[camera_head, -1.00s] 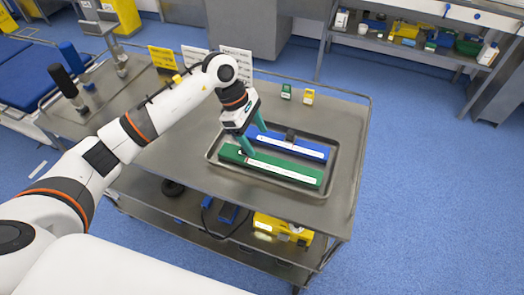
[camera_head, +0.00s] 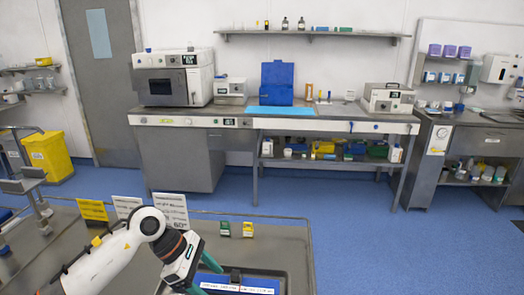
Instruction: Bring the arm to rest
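My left arm comes in from the lower left over the grey metal cart top (camera_head: 285,232). Its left gripper (camera_head: 205,279) points down at the tray (camera_head: 284,278) near the bottom edge. One green finger shows beside the tray and the other is partly cut off by the frame edge, with a gap between them. A blue case with a white label strip (camera_head: 240,288) lies in the tray, partly cut off. My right gripper is not in view.
A green box (camera_head: 225,229) and a yellow box (camera_head: 248,230) stand on the cart behind the tray. Yellow (camera_head: 93,210) and white cards stand at its back edge. A blue floor separates the cart from a back counter (camera_head: 290,120) with machines. A yellow bin (camera_head: 48,155) stands at left.

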